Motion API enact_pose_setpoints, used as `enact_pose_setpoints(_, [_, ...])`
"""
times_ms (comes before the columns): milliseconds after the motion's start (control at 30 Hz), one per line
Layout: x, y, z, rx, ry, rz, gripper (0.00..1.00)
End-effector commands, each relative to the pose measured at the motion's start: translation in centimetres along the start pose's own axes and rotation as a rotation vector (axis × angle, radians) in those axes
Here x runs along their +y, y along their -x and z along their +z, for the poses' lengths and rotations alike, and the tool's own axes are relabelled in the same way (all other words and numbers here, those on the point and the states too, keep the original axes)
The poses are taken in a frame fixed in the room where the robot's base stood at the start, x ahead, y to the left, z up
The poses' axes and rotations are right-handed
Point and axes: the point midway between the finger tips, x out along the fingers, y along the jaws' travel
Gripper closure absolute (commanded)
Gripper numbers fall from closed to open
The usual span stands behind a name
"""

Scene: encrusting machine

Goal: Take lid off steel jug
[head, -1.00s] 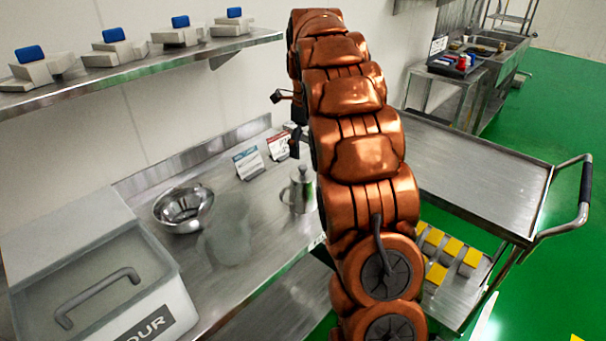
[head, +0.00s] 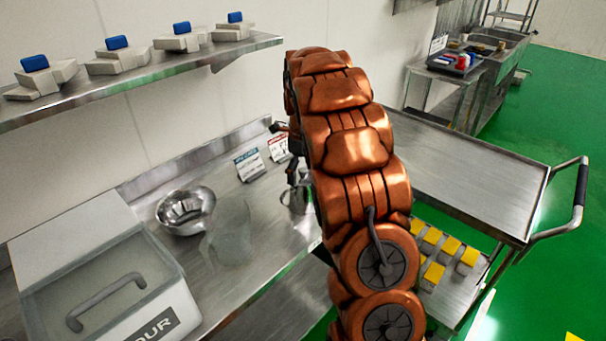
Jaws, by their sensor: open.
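The steel jug (head: 294,200) stands on the steel counter, close to the left side of my copper-coloured arm. Its body shows in part; its upper part and lid are largely covered by my gripper (head: 293,171). My gripper points down at the jug's top, and its dark fingers are small and partly hidden by my arm. It is open. Whether the fingers touch the lid cannot be told.
A steel bowl (head: 186,210) and a clear, see-through item (head: 230,240) are on the counter left of the jug. Two small sign cards (head: 250,165) stand behind. A flour bin (head: 105,285) is at the lower left. A shelf (head: 140,80) runs above. A steel cart (head: 460,180) is right.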

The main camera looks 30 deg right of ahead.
Motion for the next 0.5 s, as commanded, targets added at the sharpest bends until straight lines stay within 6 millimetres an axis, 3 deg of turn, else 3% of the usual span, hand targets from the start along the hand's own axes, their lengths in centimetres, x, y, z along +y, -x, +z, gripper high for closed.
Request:
enact_pose_setpoints(200, [0.0, -0.07, 0.01, -0.001, 0.0, -0.001, 0.01])
enact_pose_setpoints(500, [0.0, -0.06, 0.0, -0.001, 0.0, -0.001, 0.32])
